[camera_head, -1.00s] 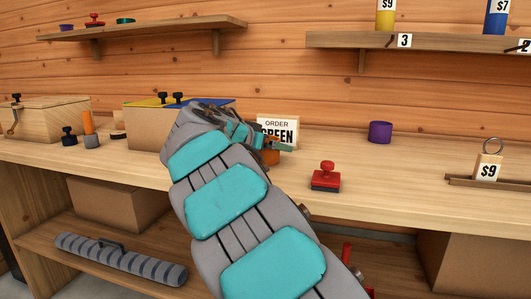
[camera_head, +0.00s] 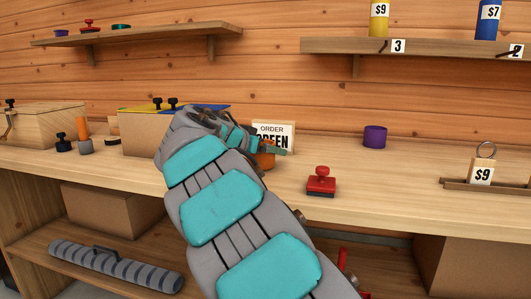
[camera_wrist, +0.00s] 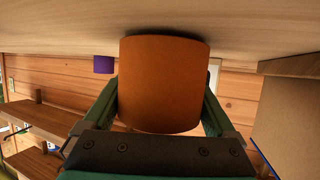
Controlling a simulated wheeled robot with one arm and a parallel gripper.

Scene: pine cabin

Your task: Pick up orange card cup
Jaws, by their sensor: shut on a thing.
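The orange card cup (camera_wrist: 160,85) fills the middle of the wrist view, with a finger of my gripper (camera_wrist: 161,92) pressed on each side. My gripper is shut on it. The wrist view looks upside down, with the counter along the top. The cup's base is at or very near the counter, with a dark shadow there; I cannot tell whether it touches. In the head view the cup (camera_head: 266,160) is mostly hidden behind my gripper (camera_head: 264,148), in front of the order card.
The order card (camera_head: 274,131) stands just behind. A red stamp (camera_head: 321,182) and a purple cup (camera_head: 375,137) stand to the right on the counter (camera_head: 420,200). A cardboard box (camera_head: 140,135) is at left. The counter between stamp and purple cup is clear.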

